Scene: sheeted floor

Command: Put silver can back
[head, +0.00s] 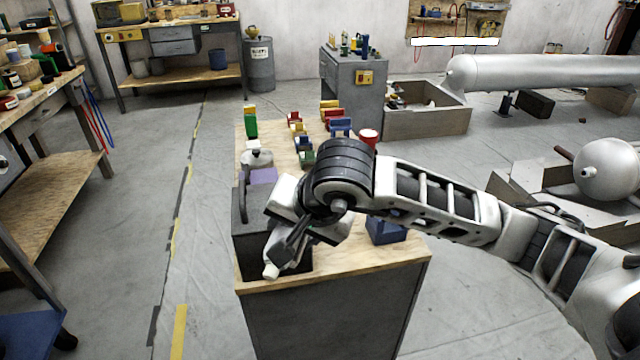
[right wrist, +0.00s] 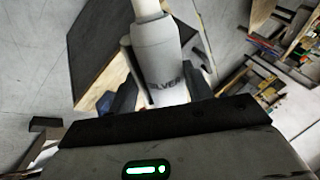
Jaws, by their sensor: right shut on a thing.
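In the head view my right gripper (head: 282,248) hangs over the near left part of the wooden-topped bench (head: 350,266), at the dark grey box (head: 243,225). The arm hides much of this area, and I cannot tell whether the can is inside the box or above it. My left gripper is not in view.
Several small coloured bins, one blue (head: 340,125), stand towards the back of the bench. A pale rounded container (head: 256,158) stands at the back left.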

